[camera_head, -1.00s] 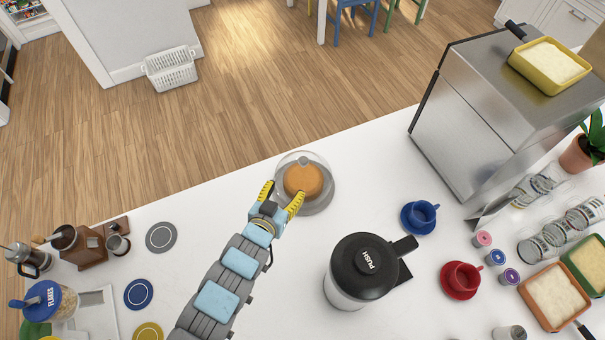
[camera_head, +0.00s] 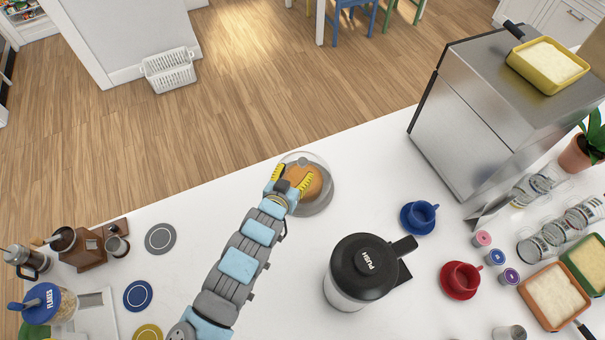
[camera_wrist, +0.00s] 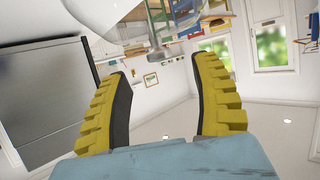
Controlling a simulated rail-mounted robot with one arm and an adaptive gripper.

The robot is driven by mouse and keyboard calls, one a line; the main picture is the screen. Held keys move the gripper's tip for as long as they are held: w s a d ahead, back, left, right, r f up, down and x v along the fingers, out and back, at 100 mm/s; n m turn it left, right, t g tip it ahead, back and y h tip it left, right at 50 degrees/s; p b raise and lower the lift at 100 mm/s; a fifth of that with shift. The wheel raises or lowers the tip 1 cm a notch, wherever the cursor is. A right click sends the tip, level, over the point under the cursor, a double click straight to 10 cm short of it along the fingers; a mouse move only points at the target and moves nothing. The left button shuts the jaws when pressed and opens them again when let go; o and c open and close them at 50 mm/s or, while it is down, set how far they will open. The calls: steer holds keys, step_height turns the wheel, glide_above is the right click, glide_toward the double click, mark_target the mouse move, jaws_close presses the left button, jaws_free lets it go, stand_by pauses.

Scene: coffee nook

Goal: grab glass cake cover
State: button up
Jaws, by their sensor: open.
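The clear glass cake cover (camera_head: 322,166) stands over a round brown cake (camera_head: 303,181) on a grey plate (camera_head: 318,208) near the counter's far edge. My gripper (camera_head: 292,178) is open at the near left side of the cover, its yellow fingers overlapping the cover and cake in the head view. I cannot tell whether the fingers touch the glass. In the wrist view, both fingers (camera_wrist: 160,95) are spread with nothing between them, and the glass cover (camera_wrist: 125,15) shows as a curved clear shape with a knob at the top.
A black-lidded push flask (camera_head: 362,270) stands on the near side. A blue cup (camera_head: 424,212) and a red cup (camera_head: 461,279) are to the right, before a steel appliance (camera_head: 470,130). Coasters (camera_head: 160,238) lie at left.

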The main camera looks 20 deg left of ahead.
mark_target(302, 163)
steer(key=shift+w+f, duration=0.3)
steer(key=shift+w, duration=0.2)
steer(key=shift+p+x, duration=0.35)
steer(key=shift+x, duration=2.2)
steer(key=shift+w+r, duration=0.1)
steer(key=shift+r, duration=0.05)
jaws_close()
